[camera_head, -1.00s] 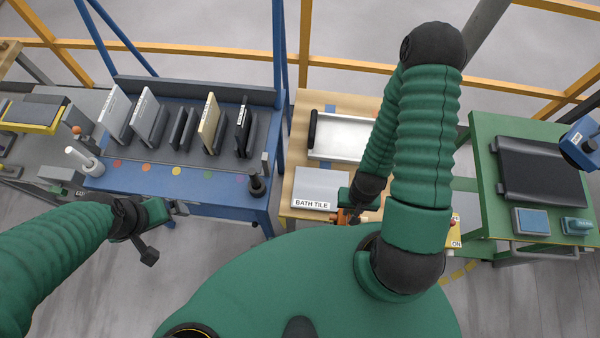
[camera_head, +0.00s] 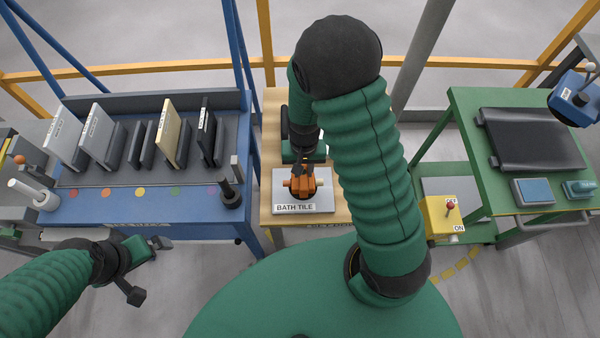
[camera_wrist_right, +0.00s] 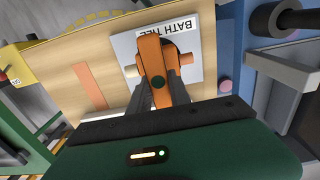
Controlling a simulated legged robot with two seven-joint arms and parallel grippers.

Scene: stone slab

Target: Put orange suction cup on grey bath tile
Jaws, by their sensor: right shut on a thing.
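The grey bath tile (camera_head: 318,205) lies on the wooden table, its "BATH TILE" label along the near edge. My right gripper (camera_head: 301,172) is shut on the orange suction cup (camera_head: 300,187) and holds it over the tile. In the right wrist view the orange suction cup (camera_wrist_right: 153,62) sits between the two dark fingers (camera_wrist_right: 160,92), with the bath tile (camera_wrist_right: 197,65) behind it. I cannot tell whether the cup touches the tile.
A blue rack (camera_head: 100,205) with several upright slabs stands left of the wooden table (camera_head: 248,212). A yellow switch box (camera_head: 440,217) is to the right. My right arm hides part of the wooden table.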

